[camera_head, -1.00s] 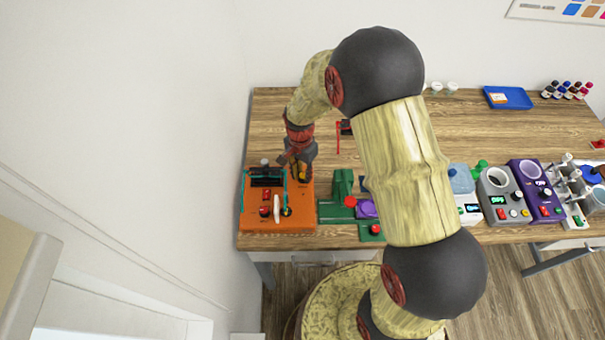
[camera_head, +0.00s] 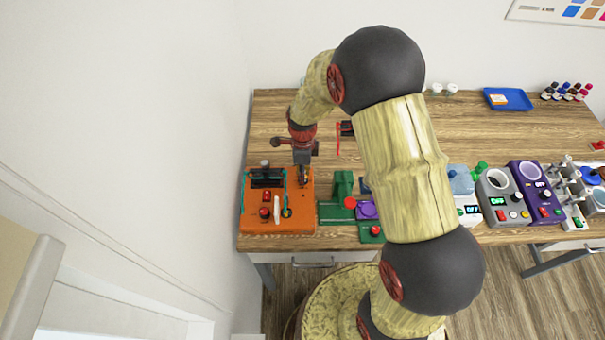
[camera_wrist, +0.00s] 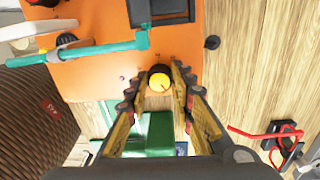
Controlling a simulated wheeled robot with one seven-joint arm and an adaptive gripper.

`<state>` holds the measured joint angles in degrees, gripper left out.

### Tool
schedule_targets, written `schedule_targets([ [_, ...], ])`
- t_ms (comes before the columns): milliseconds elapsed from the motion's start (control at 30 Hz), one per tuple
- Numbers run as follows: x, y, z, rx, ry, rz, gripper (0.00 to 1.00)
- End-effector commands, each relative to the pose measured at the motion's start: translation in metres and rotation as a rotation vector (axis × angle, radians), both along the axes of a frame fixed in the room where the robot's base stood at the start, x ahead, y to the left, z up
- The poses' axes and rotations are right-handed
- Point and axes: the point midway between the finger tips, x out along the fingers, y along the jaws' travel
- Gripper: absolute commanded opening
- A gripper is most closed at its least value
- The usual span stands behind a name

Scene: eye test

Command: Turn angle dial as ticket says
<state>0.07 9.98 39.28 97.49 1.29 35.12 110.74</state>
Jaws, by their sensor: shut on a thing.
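The orange machine (camera_head: 292,222) stands at the left end of the table; its orange top also fills the upper left of the wrist view (camera_wrist: 95,75). A round yellow dial with a dark rim (camera_wrist: 159,79) sits near the machine's edge in the wrist view. My gripper (camera_head: 304,181) points down over the machine's right side in the head view and hides the dial there. In the wrist view my gripper's two fingers (camera_wrist: 160,72) are closed on the dial from both sides. I cannot make out a ticket or the dial's marks.
A teal bar (camera_wrist: 90,49) and a dark block (camera_wrist: 160,12) stand on the machine near the fingers. A green device (camera_head: 343,186) is close on the right. A red-and-black tool (camera_head: 346,129) lies behind. The wall is close on the left.

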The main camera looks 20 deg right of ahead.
Motion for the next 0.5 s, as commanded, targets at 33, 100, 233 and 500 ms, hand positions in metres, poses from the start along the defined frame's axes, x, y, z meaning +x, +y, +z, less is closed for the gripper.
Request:
schedule_targets([
  [33, 0.0010, -0.0001, 0.0013, 0.000, -0.002, -0.043, 0.00],
  [100, 0.0010, -0.0003, 0.0013, 0.000, -0.002, -0.105, 0.00],
  [233, 0.0012, -0.0005, 0.0012, 0.000, -0.002, -0.212, 0.00],
  [500, 0.0016, -0.0006, 0.0009, 0.001, -0.002, -0.377, 0.00],
])
